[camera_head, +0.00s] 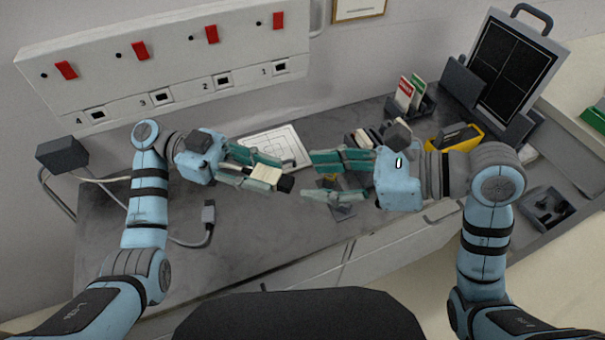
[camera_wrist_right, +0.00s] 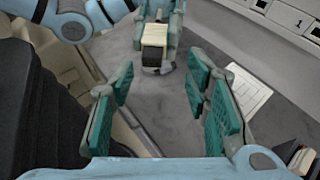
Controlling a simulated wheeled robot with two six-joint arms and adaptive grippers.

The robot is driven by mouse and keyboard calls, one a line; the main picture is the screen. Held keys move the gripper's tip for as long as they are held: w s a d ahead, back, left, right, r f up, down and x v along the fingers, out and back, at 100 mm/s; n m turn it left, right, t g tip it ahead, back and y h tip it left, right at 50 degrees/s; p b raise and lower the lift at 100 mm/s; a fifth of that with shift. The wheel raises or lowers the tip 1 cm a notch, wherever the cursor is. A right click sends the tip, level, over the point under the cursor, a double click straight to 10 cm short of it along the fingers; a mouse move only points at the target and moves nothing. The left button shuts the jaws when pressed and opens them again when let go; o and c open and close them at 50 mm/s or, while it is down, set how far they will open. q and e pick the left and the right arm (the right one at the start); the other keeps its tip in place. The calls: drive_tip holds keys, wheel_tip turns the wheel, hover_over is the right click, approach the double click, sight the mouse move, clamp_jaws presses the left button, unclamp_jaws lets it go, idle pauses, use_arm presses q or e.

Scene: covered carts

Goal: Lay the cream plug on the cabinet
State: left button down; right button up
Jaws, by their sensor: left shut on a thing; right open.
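The cream plug (camera_head: 266,173) has a pale body and a dark end. My left gripper (camera_head: 272,176) is shut on it and holds it above the cabinet's grey top (camera_head: 255,238). The fingers hide part of its sides. The plug also shows in the right wrist view (camera_wrist_right: 154,36), between the left gripper's green fingers. My right gripper (camera_head: 310,176) is open and empty. It faces the left gripper across a small gap, and its spread fingers also show in the right wrist view (camera_wrist_right: 160,95).
A grey cable plug (camera_head: 208,214) lies on the cabinet at left, near a dark box (camera_head: 62,154). A white sheet (camera_head: 272,146) lies behind the grippers. A wall panel (camera_head: 180,60) has red switches and numbered sockets. A yellow item (camera_head: 462,140) and card holder (camera_head: 410,105) stand at right.

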sight(293, 179)
drive_tip(key=shift+x, duration=1.95)
drive_tip(key=shift+s, duration=0.15)
drive_tip(key=c, duration=0.5)
use_arm(q)
drive_tip(key=shift+s, duration=0.15)
use_arm(e)
clamp_jaws()
drive_tip(key=shift+o, duration=1.6)
unclamp_jaws()
drive_tip(key=shift+o, duration=0.9)
